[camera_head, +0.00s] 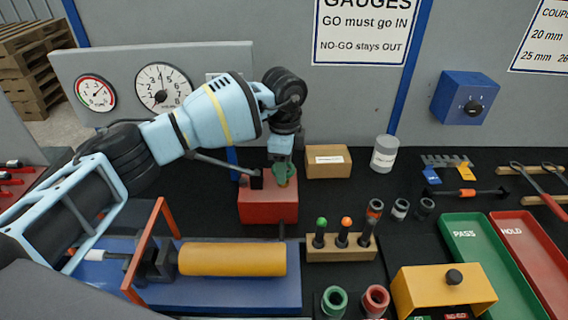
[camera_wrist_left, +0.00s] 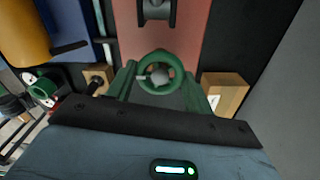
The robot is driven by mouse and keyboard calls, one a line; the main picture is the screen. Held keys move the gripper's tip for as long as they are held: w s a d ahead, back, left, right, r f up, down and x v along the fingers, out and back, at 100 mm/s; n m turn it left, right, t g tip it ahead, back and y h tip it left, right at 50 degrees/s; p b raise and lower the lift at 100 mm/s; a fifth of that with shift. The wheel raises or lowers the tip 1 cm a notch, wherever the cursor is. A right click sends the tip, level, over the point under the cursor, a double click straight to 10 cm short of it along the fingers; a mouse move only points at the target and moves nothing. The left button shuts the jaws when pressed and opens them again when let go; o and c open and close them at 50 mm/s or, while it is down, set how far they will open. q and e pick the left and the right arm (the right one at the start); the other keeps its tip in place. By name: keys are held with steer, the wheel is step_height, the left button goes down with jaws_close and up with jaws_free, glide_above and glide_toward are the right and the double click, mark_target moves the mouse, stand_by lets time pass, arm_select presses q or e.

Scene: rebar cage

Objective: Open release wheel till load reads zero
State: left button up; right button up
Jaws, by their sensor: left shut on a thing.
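The release wheel is a small green ring with a grey hub (camera_wrist_left: 160,73), on top of a red pump block (camera_head: 268,205). My left gripper (camera_head: 284,172) points down at it from above and is shut on the wheel. In the left wrist view its two green fingers (camera_wrist_left: 160,88) stand on either side of the ring. In the head view the gripper hides most of the wheel. A large white dial (camera_head: 163,88) and a smaller red-and-green dial (camera_head: 95,93) are on the grey panel behind; their exact readings are too small to tell. My right gripper is not in view.
A yellow cylinder (camera_head: 232,259) lies on a blue base in front. A wooden block (camera_head: 340,247) holds upright gauges to the right. A cardboard box (camera_head: 328,161) and a grey can (camera_head: 385,154) stand behind. Green (camera_head: 456,223) and red trays are at far right.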

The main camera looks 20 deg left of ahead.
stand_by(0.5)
arm_select(q)
steer(key=o, duration=1)
steer(key=shift+c, duration=0.2)
steer(key=shift+r, duration=0.1)
steer(key=shift+r, duration=3.85)
